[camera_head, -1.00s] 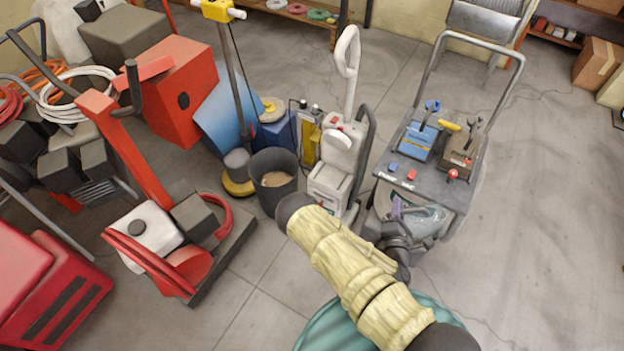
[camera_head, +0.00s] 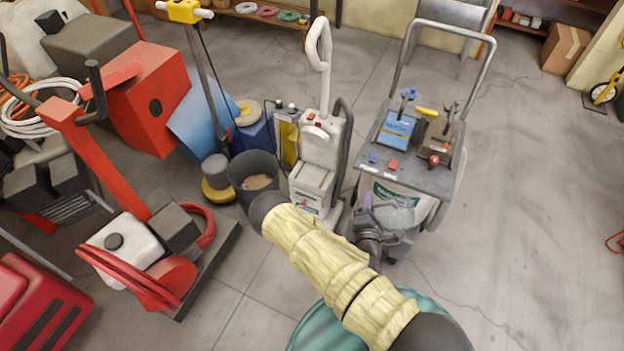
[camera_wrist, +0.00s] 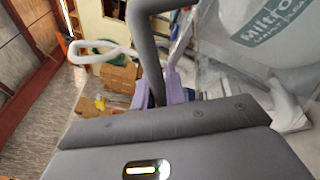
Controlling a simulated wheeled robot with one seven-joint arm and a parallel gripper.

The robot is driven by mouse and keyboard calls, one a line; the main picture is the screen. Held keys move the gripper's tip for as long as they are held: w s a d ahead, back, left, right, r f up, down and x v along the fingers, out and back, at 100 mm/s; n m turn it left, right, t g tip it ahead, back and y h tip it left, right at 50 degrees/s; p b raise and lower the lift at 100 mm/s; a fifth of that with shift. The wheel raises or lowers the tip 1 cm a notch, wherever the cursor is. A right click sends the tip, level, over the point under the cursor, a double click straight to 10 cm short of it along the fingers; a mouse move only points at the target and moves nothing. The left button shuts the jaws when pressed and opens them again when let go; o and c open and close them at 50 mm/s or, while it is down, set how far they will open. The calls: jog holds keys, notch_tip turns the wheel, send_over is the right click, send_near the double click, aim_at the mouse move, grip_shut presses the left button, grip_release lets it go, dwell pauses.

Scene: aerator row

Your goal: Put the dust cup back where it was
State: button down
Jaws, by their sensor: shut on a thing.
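The dust cup (camera_head: 398,214) is a clear, see-through container in the head view, in front of the cart's white bag. It also shows as a clear shape in the wrist view (camera_wrist: 222,78). My gripper (camera_head: 369,203), with lavender fingers, is shut on it and holds it right of the white upright vacuum (camera_head: 322,150). The vacuum stands upright with a looped handle and a dark grey hose on its right side. My gripper and arm hide part of the floor below. In the wrist view the lavender fingers (camera_wrist: 176,88) are partly covered by a grey tube.
A cart (camera_head: 408,172) with a blue and a brown device on top stands close behind the cup. A grey bin (camera_head: 254,178) and a yellow-based floor machine (camera_head: 216,188) stand left of the vacuum. A red machine (camera_head: 160,262) stands at left.

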jog(key=w+a+f+m+h+b, duration=0.25)
jog(key=w+f+m+b, duration=0.25)
jog(key=f+m+b, duration=0.3)
jog(key=w+a+f+m+h+b, duration=0.1)
jog(key=w+a+f+m+b, duration=0.35)
jog(key=f+m+b, duration=0.4)
jog(key=w+a+r+m+b, duration=0.2)
jog(key=w+b, duration=0.4)
jog(key=b, duration=0.4)
jog(key=w+a+r+m+y+b, duration=0.1)
jog(key=w+a+r+m+b, duration=0.2)
jog(key=w+m+b, duration=0.3)
jog(key=r+m+b, duration=0.1)
jog(key=b, duration=0.2)
jog(key=shift+w+r+b, duration=0.15)
jog(key=shift+r+b, duration=0.1)
jog(key=shift+b, duration=0.1)
jog(key=shift+a, duration=0.1)
